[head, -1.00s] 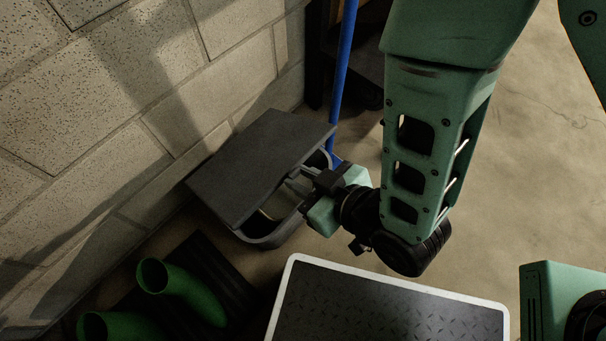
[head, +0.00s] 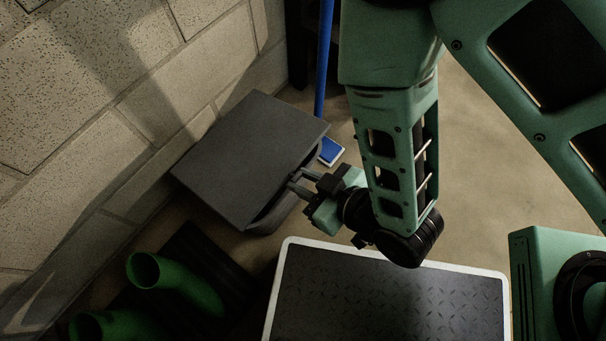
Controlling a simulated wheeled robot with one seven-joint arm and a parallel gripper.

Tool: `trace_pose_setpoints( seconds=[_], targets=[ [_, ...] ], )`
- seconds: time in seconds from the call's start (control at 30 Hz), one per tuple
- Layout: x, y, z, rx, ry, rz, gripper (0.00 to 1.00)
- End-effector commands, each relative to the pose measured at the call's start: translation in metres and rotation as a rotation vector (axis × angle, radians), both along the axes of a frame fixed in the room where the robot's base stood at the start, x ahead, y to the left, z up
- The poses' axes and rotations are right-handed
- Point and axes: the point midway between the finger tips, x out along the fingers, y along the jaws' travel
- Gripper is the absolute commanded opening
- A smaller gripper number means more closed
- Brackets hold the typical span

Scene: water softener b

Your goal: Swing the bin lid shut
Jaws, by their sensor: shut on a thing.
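The bin's dark grey lid (head: 245,160) lies over the bin (head: 277,211) beside the block wall. It covers nearly the whole opening; only the bin's right side and front rim show. Whether the lid rests fully on the rim I cannot tell. My gripper (head: 298,182) is at the lid's right edge, with its fingers close together and shut on that edge. The fingertips are small and partly merge with the dark lid and rim.
A block wall (head: 120,110) runs behind the bin. Green boots (head: 175,285) stand on a dark mat at the lower left. A white-edged platform with a dark tread top (head: 390,295) stands in front. A blue pole (head: 323,65) with a blue-and-white base (head: 331,151) stands behind.

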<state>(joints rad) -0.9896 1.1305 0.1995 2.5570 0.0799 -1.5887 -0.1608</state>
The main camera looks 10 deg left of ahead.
Motion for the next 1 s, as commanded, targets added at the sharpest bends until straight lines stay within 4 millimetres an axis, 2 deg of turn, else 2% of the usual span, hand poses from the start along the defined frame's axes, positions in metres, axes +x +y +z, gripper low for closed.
trace_pose_setpoints(
  seconds=[0.37, 0.97, 1.0],
  targets=[
    [0.0, -0.002, -0.005, -0.004, 0.001, -0.002, 0.07],
    [-0.003, -0.007, -0.055, -0.002, 0.0, -0.001, 0.07],
    [-0.003, -0.007, -0.051, -0.001, 0.0, -0.001, 0.33]
  ],
)
